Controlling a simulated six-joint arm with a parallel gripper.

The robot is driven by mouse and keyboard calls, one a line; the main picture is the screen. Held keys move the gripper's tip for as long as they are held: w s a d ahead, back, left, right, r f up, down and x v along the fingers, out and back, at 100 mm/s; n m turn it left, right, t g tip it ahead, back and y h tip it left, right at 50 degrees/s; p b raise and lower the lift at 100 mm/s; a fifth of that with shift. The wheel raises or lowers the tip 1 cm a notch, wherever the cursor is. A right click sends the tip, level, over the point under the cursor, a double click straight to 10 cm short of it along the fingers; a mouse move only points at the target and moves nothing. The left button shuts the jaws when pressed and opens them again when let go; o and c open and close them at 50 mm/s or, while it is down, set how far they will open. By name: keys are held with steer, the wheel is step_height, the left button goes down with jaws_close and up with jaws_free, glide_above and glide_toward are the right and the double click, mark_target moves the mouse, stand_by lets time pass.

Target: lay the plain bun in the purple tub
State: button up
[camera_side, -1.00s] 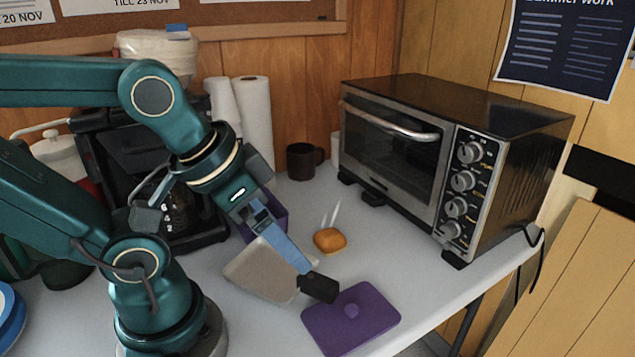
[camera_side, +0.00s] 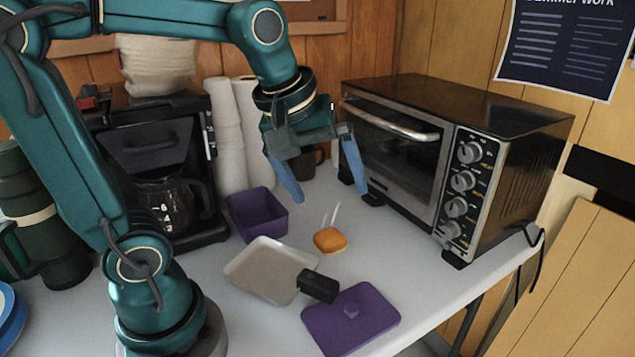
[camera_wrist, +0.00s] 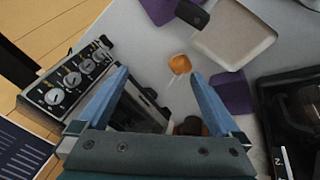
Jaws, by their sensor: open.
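The plain bun (camera_side: 330,240) is a small orange-brown roll on the white table, in front of the toaster oven; two thin pale prongs stand just behind it. It also shows in the wrist view (camera_wrist: 180,64), ahead of my fingers. The purple tub (camera_side: 258,213) is open-topped and stands left of the bun; part of it shows in the wrist view (camera_wrist: 232,92). I see nothing in the part of its inside that shows. My gripper (camera_side: 328,192) is open and empty, its blue fingers spread wide, above and behind the bun, touching neither bun nor tub.
A pale tray (camera_side: 262,270) with a black handle end (camera_side: 318,286) lies in front of the tub. A purple lid (camera_side: 350,322) lies at the table's front. The toaster oven (camera_side: 450,150) stands right, the coffee maker (camera_side: 150,150) left, paper rolls (camera_side: 255,130) and a dark mug (camera_side: 300,162) behind.

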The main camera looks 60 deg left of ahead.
mark_target(330, 233)
steer(key=w+a+f+n+g, duration=0.1)
steer(key=w+a+f+n, duration=0.1)
steer(key=f, duration=0.1)
steer(key=w+a+f+n+g, duration=0.1)
steer(key=w+a+f+n, duration=0.1)
steer(key=w+a+f, duration=0.1)
steer(key=w+a+f+n+g, duration=0.1)
steer(key=w+a+f+n, duration=0.2)
steer(key=shift+f, duration=0.2)
steer(key=shift+n+g, duration=0.3)
steer(key=shift+g, duration=0.5)
steer(key=f, duration=0.1)
steer(key=a+f, duration=0.1)
steer(key=f, duration=0.1)
steer(key=shift+s+a+f, duration=0.2)
steer(key=shift+s+f, duration=0.05)
steer(key=shift+f, duration=0.15)
steer(key=shift+s+a+f, duration=0.1)
steer(key=shift+f, duration=2.4)
